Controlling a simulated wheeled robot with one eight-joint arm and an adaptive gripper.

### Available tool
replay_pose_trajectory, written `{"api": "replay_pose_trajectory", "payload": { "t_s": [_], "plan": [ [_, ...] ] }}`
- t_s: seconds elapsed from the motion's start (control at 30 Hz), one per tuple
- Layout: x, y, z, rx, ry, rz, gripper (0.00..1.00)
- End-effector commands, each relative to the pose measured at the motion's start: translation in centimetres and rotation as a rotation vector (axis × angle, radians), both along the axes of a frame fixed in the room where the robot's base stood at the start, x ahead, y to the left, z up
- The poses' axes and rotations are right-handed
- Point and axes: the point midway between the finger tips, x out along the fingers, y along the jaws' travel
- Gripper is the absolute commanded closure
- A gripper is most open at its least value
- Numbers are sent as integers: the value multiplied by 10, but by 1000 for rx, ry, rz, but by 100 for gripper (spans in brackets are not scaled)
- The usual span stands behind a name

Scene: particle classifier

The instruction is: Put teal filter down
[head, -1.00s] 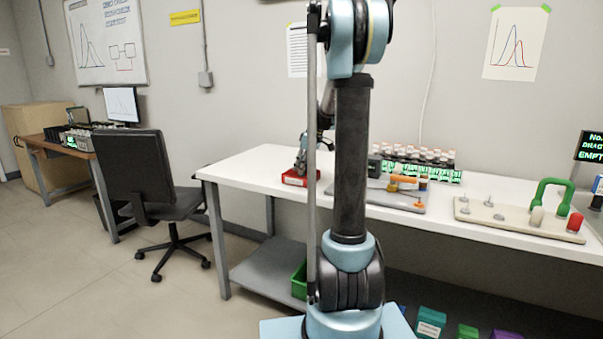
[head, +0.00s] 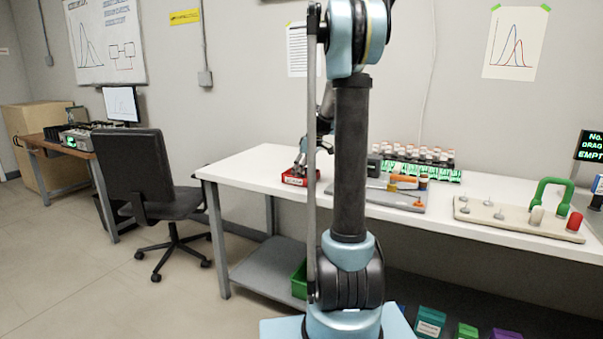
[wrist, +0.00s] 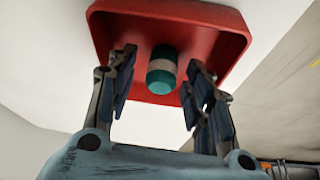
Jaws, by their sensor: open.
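The teal filter (wrist: 161,72) is a small cylinder with a teal body and a grey-beige band. In the wrist view it rests in the red tray (wrist: 238,32), between my two fingers. My gripper (wrist: 163,62) is open, with a visible gap on each side of the filter. In the head view the red tray (head: 288,180) sits on the white bench near its left end, and my gripper (head: 301,163) is over it. The filter cannot be made out in the head view, and my arm column hides part of the bench.
Right of the tray, a grey board (head: 412,203) holds orange parts, with a rack of vials (head: 425,175) behind it. Further right is a beige board (head: 490,215) with a green handle (head: 551,190). A chair (head: 150,180) stands left of the bench (head: 235,172).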

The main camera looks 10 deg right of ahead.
Motion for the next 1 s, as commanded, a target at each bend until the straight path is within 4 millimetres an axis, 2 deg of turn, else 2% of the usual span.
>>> {"api": "replay_pose_trajectory", "payload": {
  "t_s": [0.17, 0.6, 0.8, 1.0],
  "plan": [
    [-6, -5, 19, 0, 0, 0, 53],
    [-28, -26, 92, 0, 0, 0, 53],
    [-32, -31, 107, 0, 0, 1, 53],
    [-38, -30, 110, -1, 4, -6, 53]
  ]
}}
